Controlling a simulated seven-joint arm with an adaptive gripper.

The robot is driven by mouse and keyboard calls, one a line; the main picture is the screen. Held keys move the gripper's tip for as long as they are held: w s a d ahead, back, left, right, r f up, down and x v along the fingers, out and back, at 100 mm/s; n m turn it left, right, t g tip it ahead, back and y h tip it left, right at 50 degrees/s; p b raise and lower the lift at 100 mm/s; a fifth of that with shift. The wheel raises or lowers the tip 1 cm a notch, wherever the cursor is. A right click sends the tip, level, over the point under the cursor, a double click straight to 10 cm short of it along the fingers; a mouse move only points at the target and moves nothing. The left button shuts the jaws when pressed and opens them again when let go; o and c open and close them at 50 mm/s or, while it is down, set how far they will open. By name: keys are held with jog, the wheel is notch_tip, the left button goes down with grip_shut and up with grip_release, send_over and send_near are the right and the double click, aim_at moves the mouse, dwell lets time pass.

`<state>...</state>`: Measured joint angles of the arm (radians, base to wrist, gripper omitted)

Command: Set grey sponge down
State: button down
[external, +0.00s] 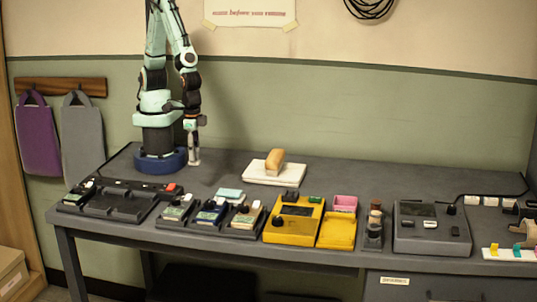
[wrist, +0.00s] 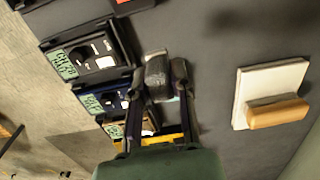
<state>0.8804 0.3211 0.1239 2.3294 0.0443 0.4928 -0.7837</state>
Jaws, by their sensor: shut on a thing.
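The grey sponge (wrist: 156,76) shows in the wrist view as a dark grey block between the two fingers of my gripper (wrist: 158,85). My gripper is shut on it. In the external view my gripper (external: 194,155) points down at the left part of the grey bench (external: 225,180), in front of my base. The sponge is too small there to tell apart clearly from the fingers. I cannot tell whether its underside touches the bench.
A tan block (external: 275,161) lies on a white board (external: 262,178) at the back. Several dark devices (external: 210,213) line the front edge. A yellow device (external: 293,222), pink container (external: 345,203) and grey console (external: 432,235) stand rightward. Bare bench surrounds the board.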

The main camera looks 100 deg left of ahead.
jog(key=w+a+r+n, duration=0.3)
jog(key=w+a+r, duration=0.15)
jog(key=w, duration=0.25)
jog(key=w+a+r+n, duration=0.2)
jog(key=w+a+r, duration=0.1)
jog(key=w+a, duration=0.35)
jog(key=a+r+m, duration=0.5)
jog(key=a+r, duration=0.3)
jog(key=r, duration=0.2)
jog(key=shift+a+r, duration=0.15)
jog(key=shift+r, duration=0.1)
jog(key=shift+w, duration=0.15)
